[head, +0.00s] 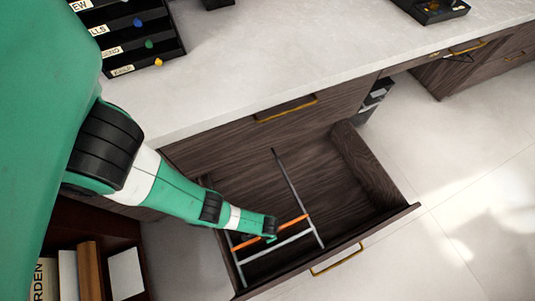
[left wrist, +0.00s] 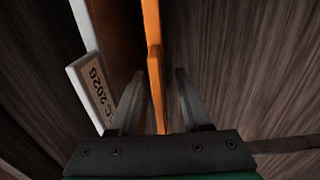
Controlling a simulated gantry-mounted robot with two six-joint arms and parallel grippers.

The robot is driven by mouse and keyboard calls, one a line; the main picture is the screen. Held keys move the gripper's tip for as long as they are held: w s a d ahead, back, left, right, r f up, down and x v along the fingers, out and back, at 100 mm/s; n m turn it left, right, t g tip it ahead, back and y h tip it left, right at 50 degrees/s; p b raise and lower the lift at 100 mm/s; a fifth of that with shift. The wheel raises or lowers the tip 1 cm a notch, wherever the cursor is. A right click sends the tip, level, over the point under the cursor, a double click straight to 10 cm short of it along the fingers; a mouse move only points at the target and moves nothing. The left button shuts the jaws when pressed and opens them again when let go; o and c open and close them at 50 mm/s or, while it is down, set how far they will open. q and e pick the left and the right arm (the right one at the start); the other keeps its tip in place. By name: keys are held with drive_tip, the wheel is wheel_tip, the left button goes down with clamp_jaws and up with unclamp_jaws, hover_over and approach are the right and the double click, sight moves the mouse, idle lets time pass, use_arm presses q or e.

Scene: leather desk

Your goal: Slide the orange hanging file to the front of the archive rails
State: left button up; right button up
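The orange hanging file (head: 293,220) hangs across the metal archive rails (head: 293,187) inside the open drawer. It also shows in the left wrist view (left wrist: 152,35) as an upright orange strip. My left gripper (head: 270,238) is low over the drawer at the file's top edge. In the left wrist view, its open fingers (left wrist: 159,76) stand on either side of the orange file, with a gap on both sides. The file's lower part is hidden. My right gripper is not in view.
A pale hanging file (head: 280,244) with a partly readable tab (left wrist: 92,88) hangs close in front of the orange one. The drawer front (head: 335,262) and side walls bound the space. The rails behind the orange file look clear. A countertop (head: 255,75) overhangs the back.

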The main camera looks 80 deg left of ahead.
use_arm(q)
wheel_tip(320, 180, up, 12)
drive_tip(key=p, duration=1)
drive_tip(key=shift+f, duration=0.15)
